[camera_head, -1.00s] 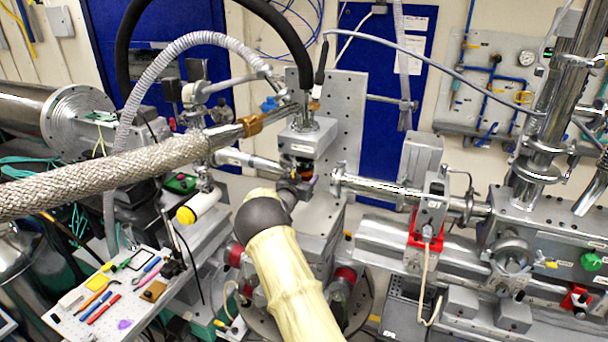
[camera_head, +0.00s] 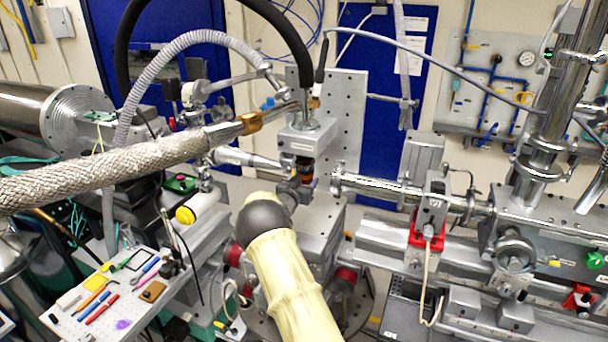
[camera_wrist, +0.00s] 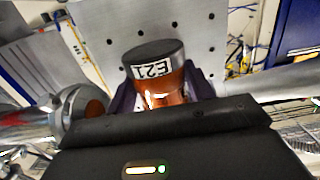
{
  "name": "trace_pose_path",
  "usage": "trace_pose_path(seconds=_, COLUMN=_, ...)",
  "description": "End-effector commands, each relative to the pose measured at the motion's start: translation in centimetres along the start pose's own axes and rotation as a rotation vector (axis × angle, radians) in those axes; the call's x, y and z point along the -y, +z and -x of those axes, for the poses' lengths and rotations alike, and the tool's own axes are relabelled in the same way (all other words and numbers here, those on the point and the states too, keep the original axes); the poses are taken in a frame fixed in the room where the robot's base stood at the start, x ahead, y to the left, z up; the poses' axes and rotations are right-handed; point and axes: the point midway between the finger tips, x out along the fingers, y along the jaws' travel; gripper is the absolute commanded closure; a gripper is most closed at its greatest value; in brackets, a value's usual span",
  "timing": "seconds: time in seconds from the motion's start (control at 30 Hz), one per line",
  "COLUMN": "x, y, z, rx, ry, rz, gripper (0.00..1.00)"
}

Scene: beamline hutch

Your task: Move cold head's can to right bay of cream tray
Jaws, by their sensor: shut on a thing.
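The can (camera_wrist: 168,88) shows in the wrist view as an amber-orange cylinder with a dark grey end and a white label that seems to read E21. My gripper (camera_wrist: 162,98) is shut on it, with a dark purple finger on either side. In the head view the can (camera_head: 304,168) is small and dark, directly under the grey cold head block (camera_head: 306,138). My gripper (camera_head: 306,183) is partly hidden there by my wrist. I cannot tell whether the can still touches the cold head. I cannot make out the cream tray in either view.
A braided hose (camera_head: 100,176) crosses the left side near my arm. A perforated plate (camera_head: 345,110) stands behind the cold head. Beam pipes (camera_head: 385,188) run close on the right. A pale board (camera_head: 75,326) with several tools lies at lower left.

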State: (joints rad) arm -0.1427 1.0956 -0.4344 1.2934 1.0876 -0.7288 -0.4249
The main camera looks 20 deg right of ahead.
Motion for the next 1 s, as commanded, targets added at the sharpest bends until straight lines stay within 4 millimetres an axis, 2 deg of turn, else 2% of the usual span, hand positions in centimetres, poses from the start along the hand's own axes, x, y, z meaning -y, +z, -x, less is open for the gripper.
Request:
trace_pose_path(seconds=0.53, x=0.0, y=0.0, z=0.0, rx=-0.001, ry=0.000, rz=0.000, gripper=0.73)
trace_pose_path(seconds=1.0, x=0.0, y=1.1, z=-0.1, rx=-0.001, ry=0.000, rz=0.000, gripper=0.73)
